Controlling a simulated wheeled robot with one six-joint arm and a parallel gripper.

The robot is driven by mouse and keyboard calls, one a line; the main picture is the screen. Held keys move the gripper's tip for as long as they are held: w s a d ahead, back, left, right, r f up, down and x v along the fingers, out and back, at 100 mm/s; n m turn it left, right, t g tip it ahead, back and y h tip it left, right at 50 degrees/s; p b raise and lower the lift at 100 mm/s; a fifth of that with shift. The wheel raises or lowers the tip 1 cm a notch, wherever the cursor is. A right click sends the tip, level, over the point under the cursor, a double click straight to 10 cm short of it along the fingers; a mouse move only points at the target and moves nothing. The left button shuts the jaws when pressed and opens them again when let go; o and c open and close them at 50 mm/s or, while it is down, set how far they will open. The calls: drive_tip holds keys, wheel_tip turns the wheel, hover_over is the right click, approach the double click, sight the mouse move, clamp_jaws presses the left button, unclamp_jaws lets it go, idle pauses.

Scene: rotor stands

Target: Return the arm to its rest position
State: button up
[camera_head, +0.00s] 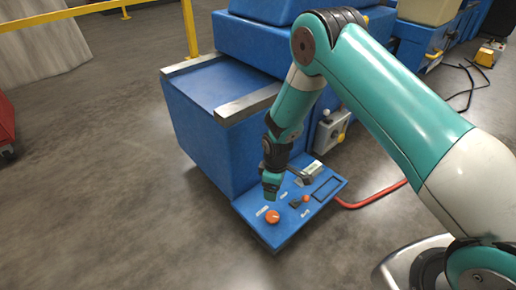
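My teal and white arm reaches in from the right and bends down at a dark elbow joint. My gripper (271,194) is at the low end of the arm, over the blue control panel (262,236). It is small and dark teal here, and I cannot tell whether its fingers are open or shut, or whether it touches the panel. An orange knob (272,216) sits on the panel just below the gripper in the picture. A smaller orange knob (306,198) is to its right.
A large blue machine (205,120) stands behind the panel, with a grey box (327,132) on its side. A yellow railing (190,30) is at the back left. A red hose (372,200) lies on the floor right of the panel.

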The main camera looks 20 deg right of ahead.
drive_tip(key=s+a+r+m+y, duration=0.1)
drive_tip(key=s+a+r, duration=0.15)
drive_tip(key=r, duration=0.65)
drive_tip(key=s+a+r+m+y, duration=0.1)
drive_tip(key=s+r, duration=0.2)
drive_tip(key=r, duration=0.5)
drive_tip(key=s+a+r+m+y, duration=0.1)
drive_tip(key=s+r, duration=0.1)
drive_tip(key=r, duration=0.7)
drive_tip(key=s+r+m+y, duration=0.1)
drive_tip(key=s+r, duration=0.5)
drive_tip(key=s, duration=0.4)
drive_tip(key=s+r, duration=0.6)
drive_tip(key=s, duration=0.3)
wheel_tip(320, 180, up, 35)
drive_tip(key=p, duration=3.6)
drive_tip(key=shift+d+r, duration=0.15)
drive_tip(key=shift+r, duration=0.05)
